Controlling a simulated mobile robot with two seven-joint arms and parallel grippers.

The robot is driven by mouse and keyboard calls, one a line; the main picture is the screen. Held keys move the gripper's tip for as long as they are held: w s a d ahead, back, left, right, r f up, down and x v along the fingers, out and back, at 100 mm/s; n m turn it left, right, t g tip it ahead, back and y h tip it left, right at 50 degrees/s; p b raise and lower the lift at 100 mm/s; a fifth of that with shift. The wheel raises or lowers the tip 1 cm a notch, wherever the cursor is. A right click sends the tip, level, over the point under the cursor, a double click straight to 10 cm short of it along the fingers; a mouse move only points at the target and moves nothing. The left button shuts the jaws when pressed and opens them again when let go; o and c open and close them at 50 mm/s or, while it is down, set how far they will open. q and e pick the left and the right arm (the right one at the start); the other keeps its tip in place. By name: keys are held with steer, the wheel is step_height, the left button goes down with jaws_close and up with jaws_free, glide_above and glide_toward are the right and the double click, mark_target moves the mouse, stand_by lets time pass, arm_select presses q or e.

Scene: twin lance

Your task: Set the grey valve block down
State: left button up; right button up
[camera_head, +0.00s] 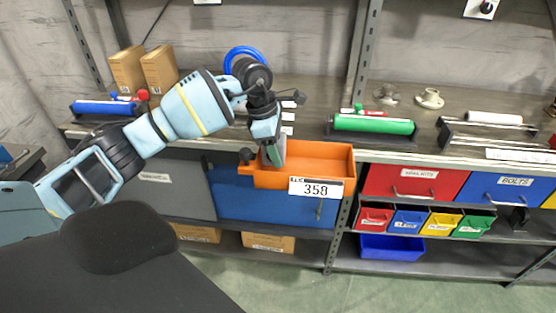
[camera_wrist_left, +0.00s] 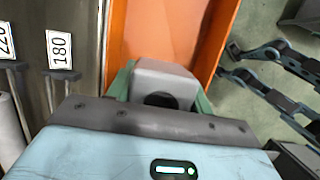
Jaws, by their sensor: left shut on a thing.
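My left gripper (camera_head: 274,152) reaches in from the left and points down at the left part of the orange bin (camera_head: 322,182) marked 358. It is shut on the grey valve block (camera_wrist_left: 168,78), which shows a dark round hole in the left wrist view, between greenish fingers (camera_wrist_left: 163,92). In that view the block is in front of the orange bin (camera_wrist_left: 165,30). I cannot tell whether it touches the bin. In the head view the fingers mostly hide the block. My right gripper is not seen.
The orange bin sits at the bench's front edge. On the bench (camera_head: 300,92) are a green roll (camera_head: 373,124), a blue roll (camera_head: 103,107), two cardboard boxes (camera_head: 160,68) and two pale flanged parts (camera_head: 429,98). Labels 220 and 180 stand left in the wrist view.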

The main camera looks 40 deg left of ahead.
arm_select(q)
steer(key=shift+f, duration=1.85)
steer(key=shift+f, duration=0.1)
steer(key=o, duration=1.1)
steer(key=shift+o, duration=0.2)
steer(key=v, duration=1.2)
